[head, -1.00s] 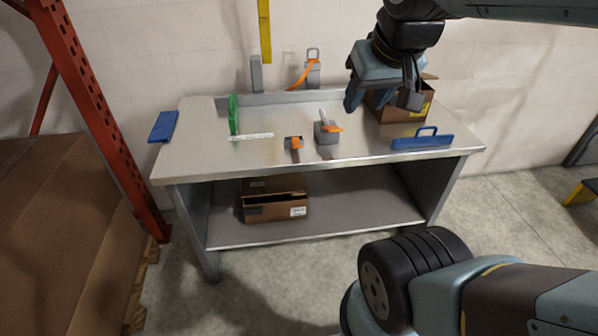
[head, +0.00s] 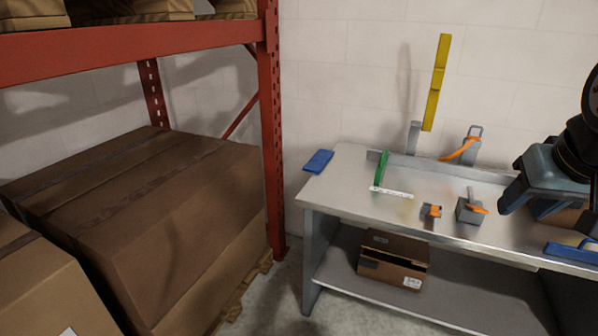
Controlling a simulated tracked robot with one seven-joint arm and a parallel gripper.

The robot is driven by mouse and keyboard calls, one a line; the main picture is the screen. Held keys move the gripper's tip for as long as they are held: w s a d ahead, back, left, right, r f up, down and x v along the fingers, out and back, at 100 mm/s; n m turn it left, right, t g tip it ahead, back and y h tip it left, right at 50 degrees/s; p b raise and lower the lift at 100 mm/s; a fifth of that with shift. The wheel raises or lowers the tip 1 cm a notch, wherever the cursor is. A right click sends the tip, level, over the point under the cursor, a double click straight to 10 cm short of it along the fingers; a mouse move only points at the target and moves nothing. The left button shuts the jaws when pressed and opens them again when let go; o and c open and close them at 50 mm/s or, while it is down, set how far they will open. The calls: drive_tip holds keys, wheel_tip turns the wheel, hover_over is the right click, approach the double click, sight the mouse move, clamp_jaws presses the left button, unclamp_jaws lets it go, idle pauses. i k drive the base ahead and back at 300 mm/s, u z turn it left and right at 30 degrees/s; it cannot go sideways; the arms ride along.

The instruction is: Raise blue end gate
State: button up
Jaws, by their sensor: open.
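A flat blue plate (head: 318,161) sticks out at the left end of the steel bench (head: 345,192), tilted. A second blue piece with a raised handle (head: 572,252) lies at the bench's front right, cut off by the picture edge. I cannot tell for sure which is the end gate. My gripper (head: 548,207) is open at the right of the picture, above the bench, and partly cut off. It is far from the left blue plate and nearer the handled blue piece, touching neither.
A green upright piece (head: 382,166), a white strip (head: 391,193) and grey blocks with orange levers (head: 470,208) are on the bench. A yellow bar (head: 436,85) is against the wall behind. A red rack (head: 270,130) with large cartons (head: 150,220) stands left of the bench.

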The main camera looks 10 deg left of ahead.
sight(316, 163)
drive_tip(key=u, duration=0.45)
drive_tip(key=k, duration=1.05)
drive_tip(key=u, duration=0.65)
drive_tip(key=i, duration=0.85)
drive_tip(key=z, duration=0.45)
drive_tip(key=i, duration=1.2)
drive_tip(key=z, duration=0.75)
drive_tip(key=k, duration=0.9)
drive_tip(key=z, duration=0.15)
drive_tip(key=i, duration=0.75)
drive_tip(key=z, duration=0.05)
